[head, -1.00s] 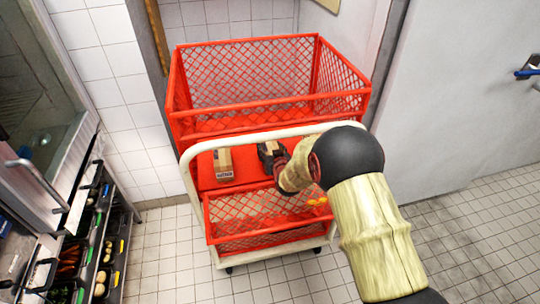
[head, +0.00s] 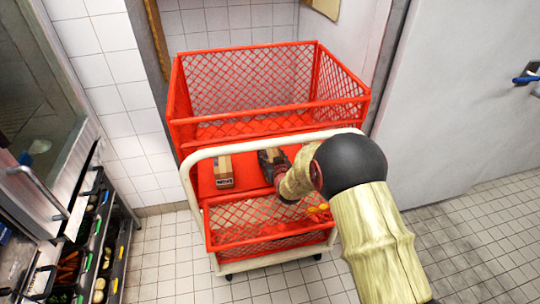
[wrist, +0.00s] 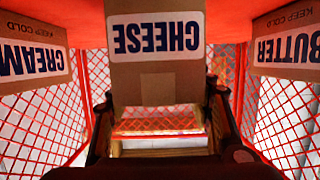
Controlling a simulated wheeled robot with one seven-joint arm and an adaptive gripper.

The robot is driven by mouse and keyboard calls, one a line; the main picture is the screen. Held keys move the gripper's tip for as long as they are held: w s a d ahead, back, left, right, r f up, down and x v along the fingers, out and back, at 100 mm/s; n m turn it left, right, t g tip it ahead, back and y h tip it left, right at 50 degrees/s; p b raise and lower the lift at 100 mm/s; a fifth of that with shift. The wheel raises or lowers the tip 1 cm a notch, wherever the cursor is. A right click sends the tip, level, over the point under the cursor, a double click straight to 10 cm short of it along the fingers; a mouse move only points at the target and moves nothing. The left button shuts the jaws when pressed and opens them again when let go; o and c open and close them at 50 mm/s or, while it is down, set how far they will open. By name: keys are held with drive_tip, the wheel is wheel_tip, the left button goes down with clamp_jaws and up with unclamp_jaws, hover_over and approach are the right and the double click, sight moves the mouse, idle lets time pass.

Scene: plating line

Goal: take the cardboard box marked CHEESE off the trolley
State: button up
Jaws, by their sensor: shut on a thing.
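The CHEESE box (wrist: 158,75) is brown cardboard with a white label, upside down in the wrist view. It stands between the fingers of my gripper (wrist: 160,98), which is shut on it. In the head view my gripper (head: 272,160) reaches over the white handle rail to the red shelf of the trolley (head: 215,200). The held box is mostly hidden there behind the gripper. I cannot tell whether it still touches the shelf.
In the wrist view a CREAM box (wrist: 32,60) is at left and a BUTTER box (wrist: 288,45) at right. One cardboard box (head: 223,170) shows left of my gripper in the head view. The white handle rail (head: 245,142) and red mesh basket sides (head: 265,222) surround the shelf.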

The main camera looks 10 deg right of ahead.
drive_tip(key=s+r+p, duration=0.5)
drive_tip(key=s+r, duration=0.4)
drive_tip(key=s, duration=0.4)
drive_tip(key=shift+r, duration=0.25)
drive_tip(key=shift+s, duration=0.25)
drive_tip(key=s, duration=1.1)
drive_tip(key=shift+s+p, duration=0.3)
drive_tip(key=shift+s, duration=0.05)
drive_tip(key=shift+s, duration=0.1)
idle(0.3)
drive_tip(key=s+p, duration=0.1)
drive_tip(key=s, duration=1.1)
idle(0.4)
drive_tip(key=shift+f, duration=0.1)
